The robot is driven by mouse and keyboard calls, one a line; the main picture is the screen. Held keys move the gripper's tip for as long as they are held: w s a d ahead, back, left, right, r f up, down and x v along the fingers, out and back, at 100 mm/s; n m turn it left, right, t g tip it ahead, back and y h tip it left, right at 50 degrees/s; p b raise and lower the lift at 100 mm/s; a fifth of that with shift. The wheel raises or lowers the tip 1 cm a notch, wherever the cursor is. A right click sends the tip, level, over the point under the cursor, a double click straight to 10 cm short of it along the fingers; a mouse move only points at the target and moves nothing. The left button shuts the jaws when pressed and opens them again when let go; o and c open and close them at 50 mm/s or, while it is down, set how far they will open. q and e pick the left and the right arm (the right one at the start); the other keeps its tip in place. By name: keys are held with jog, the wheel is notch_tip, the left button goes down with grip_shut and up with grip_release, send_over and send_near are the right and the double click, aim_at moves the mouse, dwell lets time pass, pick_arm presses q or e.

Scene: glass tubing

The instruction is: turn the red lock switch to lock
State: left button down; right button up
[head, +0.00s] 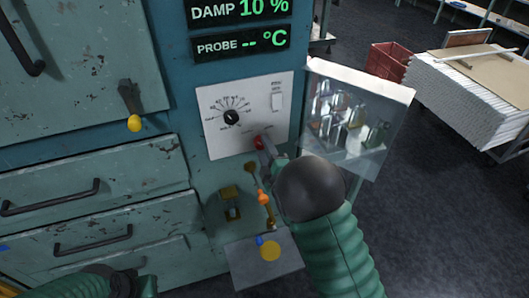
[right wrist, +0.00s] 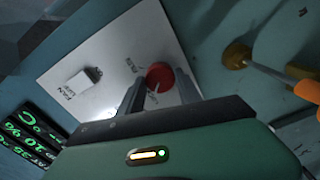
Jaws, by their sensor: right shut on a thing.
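The red lock switch (head: 258,142) is a round red knob low on the white control panel (head: 212,105). In the right wrist view the red knob (right wrist: 159,74) has a pale pointer line and small lettering beside it, too blurred to read surely. My right gripper (head: 265,147) reaches the knob from the lower right. In the right wrist view its two dark fingers (right wrist: 160,88) stand on either side of the knob and are shut on it. Of my left arm only part shows at the bottom left of the head view; its fingers are out of sight.
The panel also bears a black dial (head: 231,117) and a white fan switch (head: 277,101).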

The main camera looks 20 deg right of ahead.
jog(key=shift+s+a+f+n, duration=0.1)
jog(key=shift+f+n, duration=0.15)
jog(key=shift+n, duration=0.35)
jog(key=o, duration=1.1)
jog(key=shift+o, duration=1.3)
jog(key=shift+r, duration=0.1)
